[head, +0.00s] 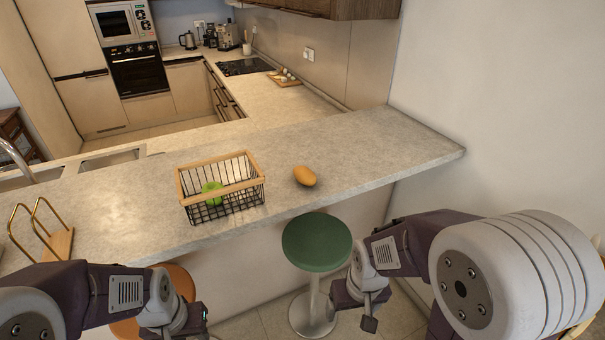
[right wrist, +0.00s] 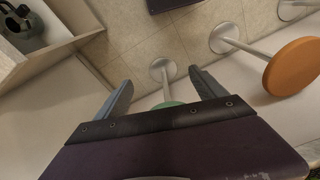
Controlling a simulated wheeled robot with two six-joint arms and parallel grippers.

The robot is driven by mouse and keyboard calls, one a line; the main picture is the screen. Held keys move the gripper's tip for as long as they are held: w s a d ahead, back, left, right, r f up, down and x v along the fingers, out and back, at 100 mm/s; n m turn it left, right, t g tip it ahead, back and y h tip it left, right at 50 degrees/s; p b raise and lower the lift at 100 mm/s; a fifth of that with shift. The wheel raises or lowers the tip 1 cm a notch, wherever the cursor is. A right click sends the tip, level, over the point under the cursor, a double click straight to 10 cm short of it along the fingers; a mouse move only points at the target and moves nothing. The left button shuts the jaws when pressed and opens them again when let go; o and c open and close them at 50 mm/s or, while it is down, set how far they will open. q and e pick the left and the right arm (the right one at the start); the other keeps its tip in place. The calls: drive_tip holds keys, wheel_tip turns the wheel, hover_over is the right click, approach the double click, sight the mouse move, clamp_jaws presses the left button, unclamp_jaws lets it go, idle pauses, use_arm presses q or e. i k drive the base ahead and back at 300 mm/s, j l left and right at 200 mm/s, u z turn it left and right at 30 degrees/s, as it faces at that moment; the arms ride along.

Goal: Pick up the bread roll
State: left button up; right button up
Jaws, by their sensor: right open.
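The bread roll (head: 304,176) is a golden-brown oval lying on the grey counter (head: 360,150), to the right of the wire basket, in the head view. My right gripper (head: 369,312) hangs below the counter's level, in front of it and right of the green stool. In the right wrist view its two fingers (right wrist: 160,90) are spread wide with nothing between them, and the roll is not in that view. My left arm comes in at the lower left of the head view. Its gripper's fingertips are not clearly shown.
A wire basket (head: 206,213) with wooden rims holds a green apple (head: 212,190). A green stool (head: 316,243) and an orange stool (head: 182,281) stand before the counter. A wooden holder with gold loops (head: 60,243) is at the left. The counter right of the roll is clear.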

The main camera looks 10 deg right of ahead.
sight(304, 176)
drive_tip(key=i+l+u, duration=0.15)
drive_tip(key=l+u, duration=0.3)
drive_tip(key=i+l+u, duration=0.1)
drive_tip(key=l+u, duration=0.15)
drive_tip(key=u, duration=0.2)
drive_tip(key=l+u, duration=0.4)
